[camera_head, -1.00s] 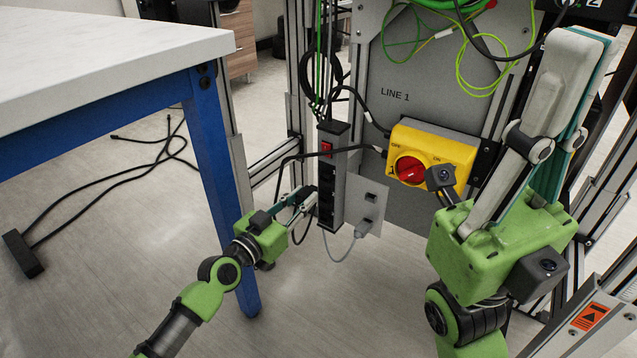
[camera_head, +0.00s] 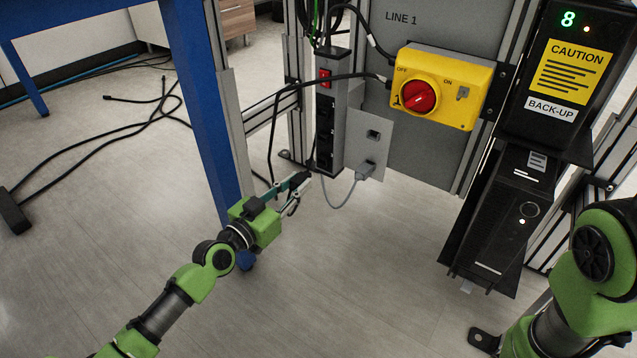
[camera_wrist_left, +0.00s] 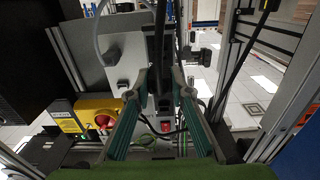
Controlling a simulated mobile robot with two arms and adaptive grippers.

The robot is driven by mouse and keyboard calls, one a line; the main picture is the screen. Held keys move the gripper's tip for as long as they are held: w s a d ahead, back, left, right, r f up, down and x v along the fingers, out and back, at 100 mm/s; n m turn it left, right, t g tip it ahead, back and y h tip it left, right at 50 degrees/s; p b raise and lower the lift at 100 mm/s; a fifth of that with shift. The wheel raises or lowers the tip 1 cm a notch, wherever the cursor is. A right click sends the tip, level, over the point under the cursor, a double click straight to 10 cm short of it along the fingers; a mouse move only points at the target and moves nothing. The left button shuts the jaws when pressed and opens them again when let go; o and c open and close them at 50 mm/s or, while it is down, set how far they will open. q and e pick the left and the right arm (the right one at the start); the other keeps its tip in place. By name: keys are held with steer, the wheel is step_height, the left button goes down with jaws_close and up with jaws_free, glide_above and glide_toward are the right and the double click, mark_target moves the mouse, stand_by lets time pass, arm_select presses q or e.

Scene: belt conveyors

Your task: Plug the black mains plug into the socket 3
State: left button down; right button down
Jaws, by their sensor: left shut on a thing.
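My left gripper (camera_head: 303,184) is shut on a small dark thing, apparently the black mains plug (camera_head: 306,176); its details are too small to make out. It is just below and left of the lower end of the upright power strip (camera_head: 340,115). The strip has a red switch (camera_head: 325,78) at its top and a column of black sockets below. Socket numbers are not readable, so I cannot tell which is socket 3. A black cable (camera_head: 273,135) runs down toward the gripper. In the left wrist view the fingers (camera_wrist_left: 160,78) point toward the strip. My right gripper is out of view.
A grey plug (camera_head: 366,170) with a grey cable sits in a plate right of the strip. A yellow switch box (camera_head: 440,85) with a red knob is further right. A blue table leg (camera_head: 200,100) stands left. Black cables (camera_head: 130,140) lie on the floor; the front floor is clear.

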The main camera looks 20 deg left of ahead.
mark_target(308, 174)
arm_select(q)
steer(key=shift+w+d, duration=0.1)
steer(key=shift+w, duration=0.35)
steer(key=shift+x, duration=2)
steer(key=shift+b+x, duration=0.5)
steer(key=shift+x, duration=0.4)
stand_by(0.5)
steer(key=c, duration=1.7)
jaws_free()
steer(key=shift+s, duration=0.15)
